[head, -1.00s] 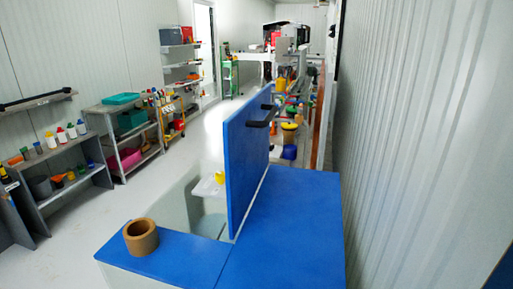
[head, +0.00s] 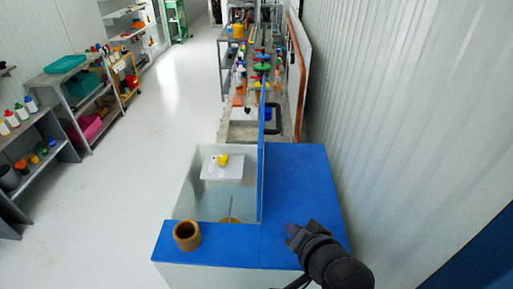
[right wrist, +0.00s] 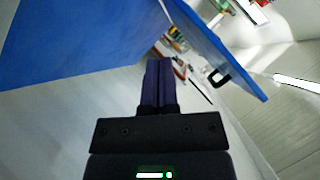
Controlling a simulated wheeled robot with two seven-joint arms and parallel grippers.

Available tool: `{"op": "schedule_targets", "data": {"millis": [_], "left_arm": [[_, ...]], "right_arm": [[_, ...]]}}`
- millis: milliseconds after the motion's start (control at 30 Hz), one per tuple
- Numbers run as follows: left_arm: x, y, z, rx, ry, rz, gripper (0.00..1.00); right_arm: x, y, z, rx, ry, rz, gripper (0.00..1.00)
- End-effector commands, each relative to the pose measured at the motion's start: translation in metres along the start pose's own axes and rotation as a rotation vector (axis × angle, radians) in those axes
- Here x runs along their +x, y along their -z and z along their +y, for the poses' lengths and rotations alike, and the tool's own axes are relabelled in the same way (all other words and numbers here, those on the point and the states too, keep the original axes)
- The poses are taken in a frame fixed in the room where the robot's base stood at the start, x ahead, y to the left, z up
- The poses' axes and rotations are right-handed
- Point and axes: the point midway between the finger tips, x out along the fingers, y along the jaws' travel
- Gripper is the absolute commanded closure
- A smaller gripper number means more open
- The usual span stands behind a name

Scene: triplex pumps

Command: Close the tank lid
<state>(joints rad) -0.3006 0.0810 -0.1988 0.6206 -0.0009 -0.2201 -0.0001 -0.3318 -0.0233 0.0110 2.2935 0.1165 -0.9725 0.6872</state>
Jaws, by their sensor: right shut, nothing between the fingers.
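The tank lid (head: 262,165) is a blue panel standing upright, seen almost edge-on in the head view. Its black handle (head: 273,128) sticks out to the right near the far end. In the right wrist view the lid (right wrist: 212,42) slants at the upper right, with the handle (right wrist: 219,77) on it. The tank's blue top (head: 295,180) lies flat to the right of the lid; the tank opening is to the left. My right gripper (head: 291,232) is shut and empty over the near right part of the top, apart from the lid. Its fingers (right wrist: 164,66) show together in the right wrist view. My left gripper is out of view.
A brown ring-shaped cup (head: 187,236) stands on the near left of the blue top. A white block with a yellow knob (head: 223,159) shows in the tank opening. A corrugated wall (head: 400,120) closes off the right side. Open floor (head: 140,165) lies to the left.

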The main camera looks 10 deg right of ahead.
Motion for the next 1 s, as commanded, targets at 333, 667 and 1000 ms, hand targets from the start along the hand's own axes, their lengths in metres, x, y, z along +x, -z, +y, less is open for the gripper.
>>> {"op": "schedule_targets", "data": {"millis": [333, 667, 1000], "left_arm": [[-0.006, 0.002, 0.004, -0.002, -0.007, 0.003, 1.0], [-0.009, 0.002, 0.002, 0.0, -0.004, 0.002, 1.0], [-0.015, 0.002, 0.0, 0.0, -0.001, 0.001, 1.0]], "right_arm": [[-0.018, 0.117, -0.074, 0.752, 0.503, 0.347, 1.0], [0.031, 0.145, -0.092, 0.759, 0.508, 0.346, 1.0], [0.071, 0.149, -0.124, 0.761, 0.504, 0.343, 1.0]]}}
